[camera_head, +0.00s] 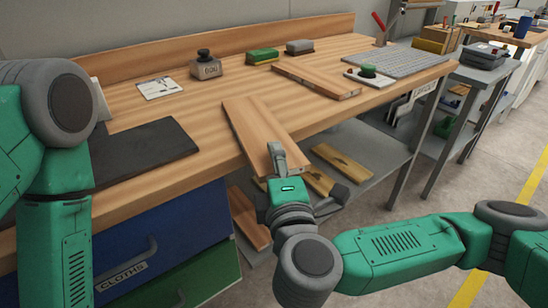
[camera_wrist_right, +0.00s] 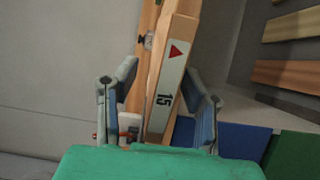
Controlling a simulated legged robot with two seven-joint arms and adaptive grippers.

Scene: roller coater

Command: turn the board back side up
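A light wooden board (camera_head: 250,122) lies on the workbench (camera_head: 205,120), its near end sticking out past the front edge. My right gripper (camera_head: 277,158) is at this near end. In the right wrist view the board's narrow edge (camera_wrist_right: 180,40), with a white label bearing a red triangle and "15", stands between the two fingers (camera_wrist_right: 162,110). The fingers are apart, with gaps on both sides of the board; no firm grip shows. My left arm (camera_head: 60,170) comes in at the left, but its gripper is out of view.
A second wooden board (camera_head: 315,80) lies farther back. A black mat (camera_head: 140,152), a paper card (camera_head: 159,87), a grey weight (camera_head: 205,66), green and grey blocks and a green button (camera_head: 368,71) are on the bench. Below are a blue drawer (camera_head: 165,245) and a shelf with planks.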

